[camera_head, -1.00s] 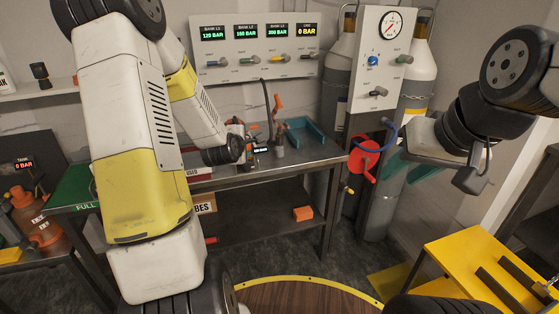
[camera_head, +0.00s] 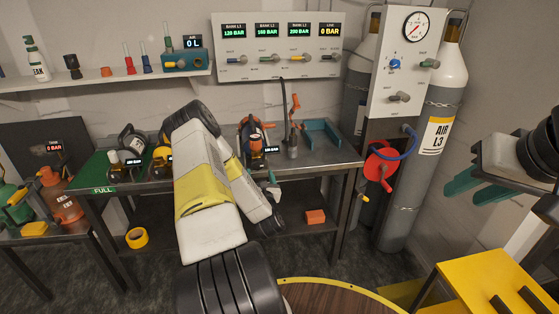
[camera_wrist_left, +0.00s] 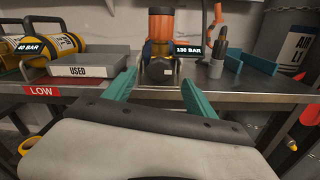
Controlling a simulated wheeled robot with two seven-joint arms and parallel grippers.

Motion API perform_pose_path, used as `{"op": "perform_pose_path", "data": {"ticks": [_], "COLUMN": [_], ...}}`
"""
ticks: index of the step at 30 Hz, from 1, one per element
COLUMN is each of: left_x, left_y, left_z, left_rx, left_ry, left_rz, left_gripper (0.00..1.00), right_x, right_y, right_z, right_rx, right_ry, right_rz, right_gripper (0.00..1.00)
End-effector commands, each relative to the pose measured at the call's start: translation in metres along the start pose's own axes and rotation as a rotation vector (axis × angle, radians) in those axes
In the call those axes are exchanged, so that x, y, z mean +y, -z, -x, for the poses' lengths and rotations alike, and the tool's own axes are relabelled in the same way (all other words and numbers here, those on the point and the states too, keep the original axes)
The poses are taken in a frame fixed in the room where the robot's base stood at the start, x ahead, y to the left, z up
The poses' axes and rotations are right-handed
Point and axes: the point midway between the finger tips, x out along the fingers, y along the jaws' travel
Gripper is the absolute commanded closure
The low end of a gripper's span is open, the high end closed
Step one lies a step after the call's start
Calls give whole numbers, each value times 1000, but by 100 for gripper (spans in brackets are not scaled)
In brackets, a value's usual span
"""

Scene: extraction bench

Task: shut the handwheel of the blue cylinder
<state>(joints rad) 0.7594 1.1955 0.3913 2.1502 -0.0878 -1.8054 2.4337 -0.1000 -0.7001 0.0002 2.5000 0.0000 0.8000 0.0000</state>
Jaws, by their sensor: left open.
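A small cylinder with an orange top and dark blue sides (camera_wrist_left: 148,48) stands upright on the steel bench, straight ahead of my left gripper in the left wrist view. In the head view its orange and dark form (camera_head: 254,135) stands on the bench. Its display (camera_wrist_left: 188,48) reads about 130 BAR. A dark round knob-like part (camera_wrist_left: 160,70) faces me low on it; I cannot tell whether this is the handwheel. My left gripper (camera_wrist_left: 158,92) is open and empty, teal fingers apart, short of the cylinder. My right gripper (camera_head: 477,188) hangs open and empty at the right.
A grey tray marked USED (camera_wrist_left: 90,72) stands left of the cylinder. A grey holder with a dark tool (camera_wrist_left: 217,62) and a blue-green tray (camera_head: 322,132) stand to its right. A yellow stand (camera_head: 470,262) is at lower right.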

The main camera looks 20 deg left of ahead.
Motion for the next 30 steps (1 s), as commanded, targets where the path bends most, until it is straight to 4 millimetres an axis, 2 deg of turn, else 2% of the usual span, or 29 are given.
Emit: {"op": "perform_pose_path", "data": {"ticks": [3,9,20,27,29,30], "left_x": [0,-1,0,-1,-1,-1], "left_y": [-1,-1,0,0,0,0], "left_z": [-21,-43,-49,-49,-49,-49], "left_rx": [-4,-1,0,1,1,1], "left_ry": [-1,1,1,2,2,2], "left_rz": [-3,-2,-3,-3,-3,-3], "left_gripper": [35,35,37,85,96,98], "right_x": [0,0,0,0,0,0], "right_y": [0,0,0,0,0,0], "right_z": [0,0,0,0,0,0], "right_rx": [0,0,0,0,0,0], "right_ry": [0,0,0,0,0,0], "right_rz": [0,0,0,0,0,0], "right_gripper": [64,64,64,64,64,64]}}
